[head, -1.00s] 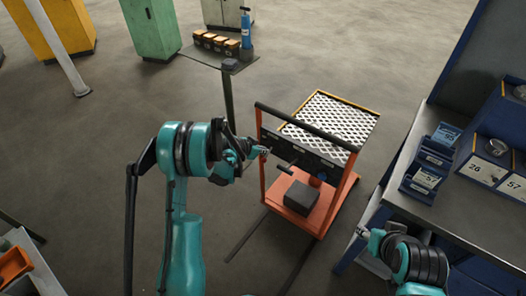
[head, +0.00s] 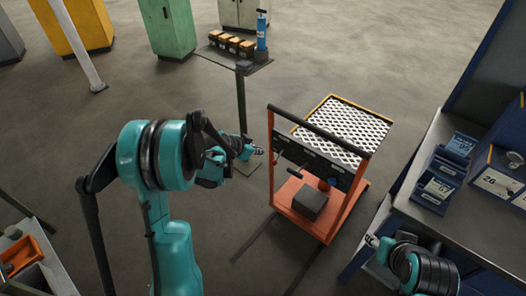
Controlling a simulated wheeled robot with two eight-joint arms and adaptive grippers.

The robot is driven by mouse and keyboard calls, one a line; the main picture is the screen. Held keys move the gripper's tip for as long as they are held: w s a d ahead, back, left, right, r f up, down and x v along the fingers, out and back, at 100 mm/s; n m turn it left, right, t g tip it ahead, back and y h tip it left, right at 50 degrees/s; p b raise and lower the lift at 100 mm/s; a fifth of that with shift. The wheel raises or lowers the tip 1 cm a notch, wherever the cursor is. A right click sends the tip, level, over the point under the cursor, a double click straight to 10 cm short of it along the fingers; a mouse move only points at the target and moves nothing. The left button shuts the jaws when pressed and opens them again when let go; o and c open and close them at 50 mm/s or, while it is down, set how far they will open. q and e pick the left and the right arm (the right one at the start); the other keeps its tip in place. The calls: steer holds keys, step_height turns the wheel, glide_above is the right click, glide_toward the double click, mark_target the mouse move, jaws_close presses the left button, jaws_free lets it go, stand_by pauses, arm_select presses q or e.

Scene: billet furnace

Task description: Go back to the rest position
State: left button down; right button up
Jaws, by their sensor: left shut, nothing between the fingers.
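My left gripper (head: 257,151) is at the middle of the head view, at the end of my teal and black arm. Its fingers are shut and hold nothing. They point right, toward the orange cart (head: 330,222), with a small gap in the picture between the tips and the cart's upright. My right gripper (head: 374,241) is at the lower right, beside the blue workbench (head: 412,205). It is small and partly hidden by its own wrist, so its fingers cannot be made out.
The cart has a white mesh top (head: 345,128) and a dark block (head: 311,203) on its lower shelf. Blue bins (head: 437,186) stand on the bench. A stand (head: 240,67) holds a blue cylinder (head: 262,35). Open floor lies left of the cart.

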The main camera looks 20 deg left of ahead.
stand_by(0.5)
arm_select(q)
steer(key=s+d+r+n+g+y, duration=0.1)
steer(key=s+d+r+n, duration=0.3)
steer(key=s+r, duration=0.65)
steer(key=s+d+r+n+y, duration=0.1)
steer(key=s, duration=0.8)
steer(key=s+d+n+y, duration=0.1)
steer(key=s+d, duration=0.1)
steer(key=s, duration=0.7)
steer(key=shift+r+y, duration=0.35)
steer(key=shift+y, duration=0.05)
